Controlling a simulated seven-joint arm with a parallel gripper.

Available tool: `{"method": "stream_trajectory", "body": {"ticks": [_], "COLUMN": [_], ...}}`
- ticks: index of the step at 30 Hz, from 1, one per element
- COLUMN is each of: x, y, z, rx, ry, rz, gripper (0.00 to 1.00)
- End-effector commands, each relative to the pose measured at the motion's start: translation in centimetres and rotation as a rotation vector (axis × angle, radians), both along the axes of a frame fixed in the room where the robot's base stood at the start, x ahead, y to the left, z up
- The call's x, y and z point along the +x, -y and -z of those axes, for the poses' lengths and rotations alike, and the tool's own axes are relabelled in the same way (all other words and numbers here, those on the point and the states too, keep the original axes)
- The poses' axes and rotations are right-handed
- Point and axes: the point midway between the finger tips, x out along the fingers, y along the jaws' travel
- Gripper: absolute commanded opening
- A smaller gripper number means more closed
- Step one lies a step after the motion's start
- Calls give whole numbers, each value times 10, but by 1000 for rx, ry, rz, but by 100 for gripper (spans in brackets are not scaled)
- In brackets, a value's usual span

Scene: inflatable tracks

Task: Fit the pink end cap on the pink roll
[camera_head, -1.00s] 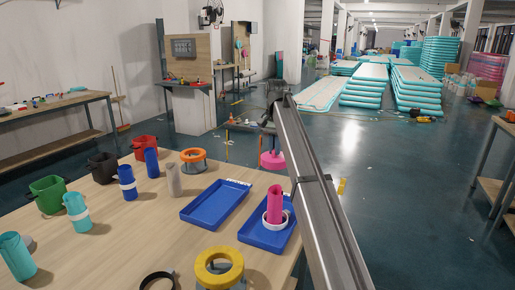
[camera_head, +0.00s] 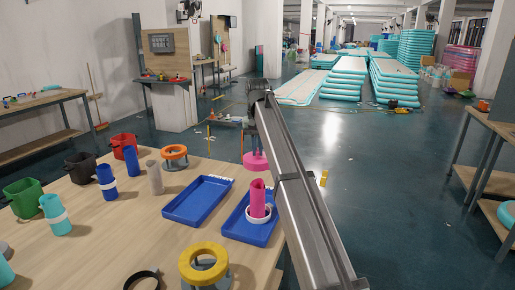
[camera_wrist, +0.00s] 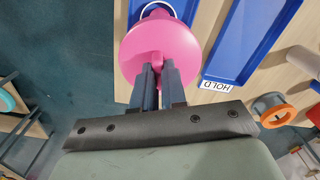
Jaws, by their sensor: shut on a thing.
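The pink end cap (camera_head: 255,162) is a flat round disc held by my gripper, beyond the table's far right edge in the head view. In the wrist view the cap (camera_wrist: 150,45) lies across the tips of my gripper (camera_wrist: 160,75), which is shut on its raised middle part. The pink roll (camera_head: 258,192) stands upright in the right blue tray (camera_head: 236,231), with a white band around its lower part. The cap and roll are apart in the head view. In the wrist view the cap hides most of the roll; a white ring shows past its edge.
The left blue tray (camera_head: 183,214) is empty. A yellow ring on a stand (camera_head: 204,262), an orange ring on a stand (camera_head: 173,153), a grey roll (camera_head: 154,178), blue and teal rolls and several bins share the table. A label reads HOLD in the wrist view.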

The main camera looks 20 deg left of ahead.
Motion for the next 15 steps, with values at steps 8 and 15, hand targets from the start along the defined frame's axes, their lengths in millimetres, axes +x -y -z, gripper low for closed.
{"method": "stream_trajectory", "body": {"ticks": [8, 15], "x": [0, -1], "y": [0, 0], "z": [12, 29], "rx": [0, 0], "ry": [0, -1], "rz": [1, 1], "gripper": [0, 0]}}
